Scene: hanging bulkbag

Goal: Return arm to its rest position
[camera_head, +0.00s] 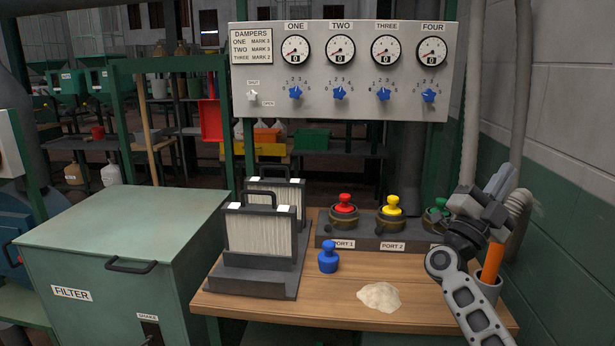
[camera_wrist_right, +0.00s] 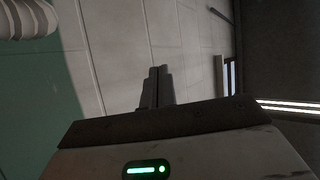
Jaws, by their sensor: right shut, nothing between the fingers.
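My right arm comes in from the lower right in the head view. Its gripper (camera_head: 497,188) is raised above the right end of the wooden bench and points up and to the right. In the right wrist view the two fingers (camera_wrist_right: 156,88) are together with nothing between them. Behind them are the pale wall and a lit strip. The gripper is apart from the bench and from the control panel (camera_head: 345,70). It partly hides the green knob (camera_head: 437,208) at the right port. My left gripper is not in view.
On the wooden bench (camera_head: 330,307) are a blue knob (camera_head: 328,258), a pale powder pile (camera_head: 379,297), two filters in a rack (camera_head: 262,230), and red (camera_head: 343,203) and yellow (camera_head: 391,207) port knobs. A cup with an orange handle (camera_head: 492,262) stands near my right arm. A green filter box (camera_head: 120,250) is left.

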